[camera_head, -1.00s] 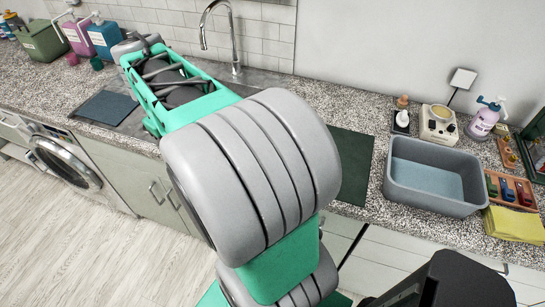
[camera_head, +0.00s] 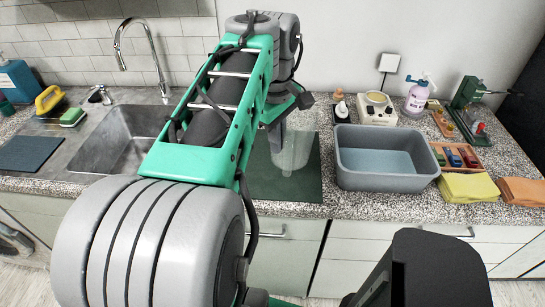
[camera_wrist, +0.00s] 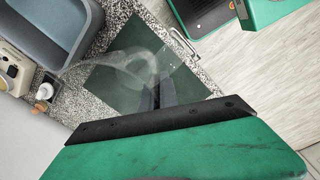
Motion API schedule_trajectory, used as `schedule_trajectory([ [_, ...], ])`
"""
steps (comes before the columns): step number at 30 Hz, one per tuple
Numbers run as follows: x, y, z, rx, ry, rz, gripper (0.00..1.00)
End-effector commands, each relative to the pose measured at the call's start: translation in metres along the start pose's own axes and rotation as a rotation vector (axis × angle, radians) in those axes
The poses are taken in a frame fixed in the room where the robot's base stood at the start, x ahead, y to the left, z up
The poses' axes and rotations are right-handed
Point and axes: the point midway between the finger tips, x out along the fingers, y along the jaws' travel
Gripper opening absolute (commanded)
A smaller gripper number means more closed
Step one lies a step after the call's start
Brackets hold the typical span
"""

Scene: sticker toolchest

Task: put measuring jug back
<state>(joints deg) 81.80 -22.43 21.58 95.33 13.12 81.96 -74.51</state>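The measuring jug (camera_head: 291,154) is clear and see-through, so its outline is faint. My gripper (camera_head: 277,140) points down at the jug's left side. In the wrist view the dark fingers (camera_wrist: 156,92) are close together at the jug's handle side and look shut on it. Whether the jug touches the mat is hard to tell.
A grey basin (camera_head: 385,178) stands just right of the mat. Behind it are a soap bottle (camera_head: 341,109), a cream device (camera_head: 377,112) and a spray bottle (camera_head: 417,98). A yellow cloth (camera_head: 467,188) lies farther right. The sink (camera_head: 120,138) is left.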

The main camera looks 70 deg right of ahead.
Motion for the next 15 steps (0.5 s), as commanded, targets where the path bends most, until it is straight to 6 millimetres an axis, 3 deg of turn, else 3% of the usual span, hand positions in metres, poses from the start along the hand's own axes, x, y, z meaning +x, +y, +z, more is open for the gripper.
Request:
schedule_trajectory([
  [6,0.042,0.029,-0.039,-0.001,-0.002,-0.003,0.0],
  [15,0.079,0.043,-0.06,0.001,-0.001,-0.001,0.0],
])
